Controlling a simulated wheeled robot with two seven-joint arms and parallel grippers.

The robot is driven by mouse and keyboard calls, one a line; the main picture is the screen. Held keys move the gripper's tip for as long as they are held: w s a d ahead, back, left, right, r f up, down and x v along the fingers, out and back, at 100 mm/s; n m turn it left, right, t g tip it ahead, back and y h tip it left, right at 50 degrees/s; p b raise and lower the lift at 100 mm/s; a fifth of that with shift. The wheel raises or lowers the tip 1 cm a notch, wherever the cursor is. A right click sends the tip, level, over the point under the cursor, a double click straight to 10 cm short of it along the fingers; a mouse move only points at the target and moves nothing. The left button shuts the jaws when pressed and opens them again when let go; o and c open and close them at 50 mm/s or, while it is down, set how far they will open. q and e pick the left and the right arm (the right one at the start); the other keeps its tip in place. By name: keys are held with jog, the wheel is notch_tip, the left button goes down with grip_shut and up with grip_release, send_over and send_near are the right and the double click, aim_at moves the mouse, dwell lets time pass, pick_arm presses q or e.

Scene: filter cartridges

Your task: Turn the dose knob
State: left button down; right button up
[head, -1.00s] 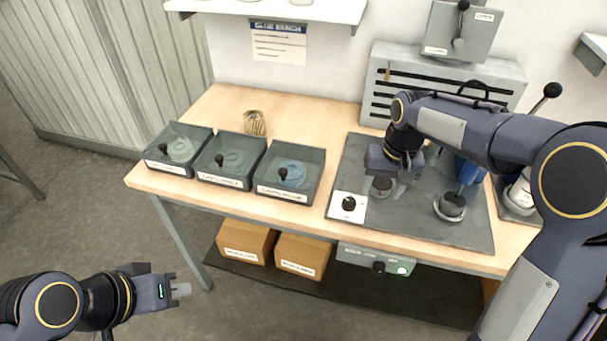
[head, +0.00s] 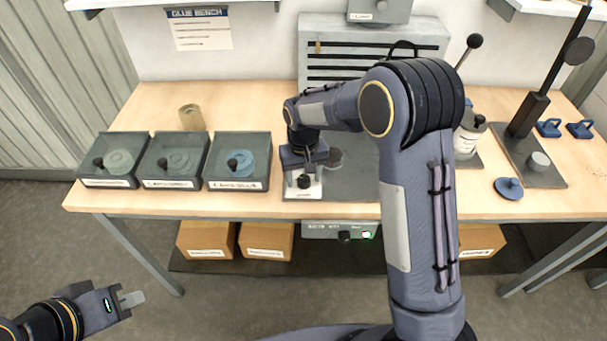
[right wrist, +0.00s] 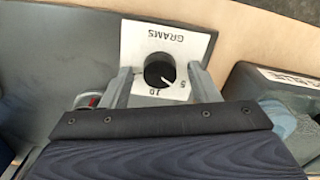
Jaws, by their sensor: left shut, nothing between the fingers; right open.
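The dose knob (right wrist: 158,68) is a black round knob on a white plate (right wrist: 193,42) marked GRAMS, with 5 and 10 printed beside it. Its pale pointer mark faces roughly toward the 5. In the head view the knob (head: 304,182) is at the front left of the grey mat. My right gripper (right wrist: 160,72) is open, with one finger on each side of the knob; whether they touch it I cannot tell. It also shows over the plate in the head view (head: 304,186). My left gripper (head: 132,299) is shut and empty, low in front of the bench.
A stand (head: 530,115), a white jar (head: 466,140) and blue pieces (head: 509,188) are at the right.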

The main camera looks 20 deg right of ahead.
jog(key=shift+c, duration=0.3)
jog(key=c, duration=0.9)
jog(key=shift+m, duration=0.3)
jog(key=m, duration=0.5)
jog(key=shift+r+m, duration=0.1)
jog(key=shift+m, duration=0.2)
jog(key=m+p, duration=0.1)
jog(key=m, duration=0.4)
jog(key=shift+m, duration=0.4)
jog(key=o, duration=1)
jog(key=shift+c, duration=0.2)
